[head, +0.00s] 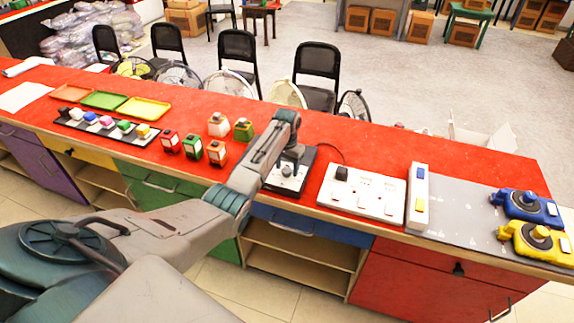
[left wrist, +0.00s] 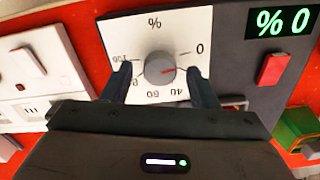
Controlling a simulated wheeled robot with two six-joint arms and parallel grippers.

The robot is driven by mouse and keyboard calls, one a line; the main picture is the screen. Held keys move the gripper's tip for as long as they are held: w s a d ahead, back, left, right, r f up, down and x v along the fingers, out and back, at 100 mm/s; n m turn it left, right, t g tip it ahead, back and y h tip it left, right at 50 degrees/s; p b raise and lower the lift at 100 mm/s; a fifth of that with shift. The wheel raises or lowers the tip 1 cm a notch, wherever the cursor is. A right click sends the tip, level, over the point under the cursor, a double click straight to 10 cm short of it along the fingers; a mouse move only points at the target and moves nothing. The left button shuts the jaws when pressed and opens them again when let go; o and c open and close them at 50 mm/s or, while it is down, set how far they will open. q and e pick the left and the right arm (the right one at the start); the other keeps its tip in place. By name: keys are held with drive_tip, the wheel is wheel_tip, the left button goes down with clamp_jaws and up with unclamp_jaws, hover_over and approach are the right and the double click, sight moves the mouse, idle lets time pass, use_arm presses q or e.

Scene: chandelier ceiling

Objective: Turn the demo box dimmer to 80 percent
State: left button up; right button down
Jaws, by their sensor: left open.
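The demo box (head: 306,156) is a dark box with a white dial plate on the red counter, partly hidden by my left arm in the head view. In the left wrist view the dimmer knob (left wrist: 158,68) is a grey round knob on the white percent scale (left wrist: 182,22), seen upside down. Its red mark points right, towards the low end. The green display (left wrist: 284,22) reads 0 %. My left gripper (left wrist: 160,74) is open, with one finger on each side of the knob and visible gaps between. My right gripper is not in view.
A red switch (left wrist: 273,68) sits on the box beside the dial. A white socket panel (head: 362,193) and a white switch strip (head: 418,196) stand to the right. Small red, green and orange blocks (head: 193,147) stand left. Blue (head: 530,207) and yellow devices (head: 537,241) lie far right.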

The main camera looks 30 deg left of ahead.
use_arm(q)
drive_tip(key=shift+f, duration=0.15)
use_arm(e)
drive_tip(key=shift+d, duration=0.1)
use_arm(q)
drive_tip(key=c, duration=1)
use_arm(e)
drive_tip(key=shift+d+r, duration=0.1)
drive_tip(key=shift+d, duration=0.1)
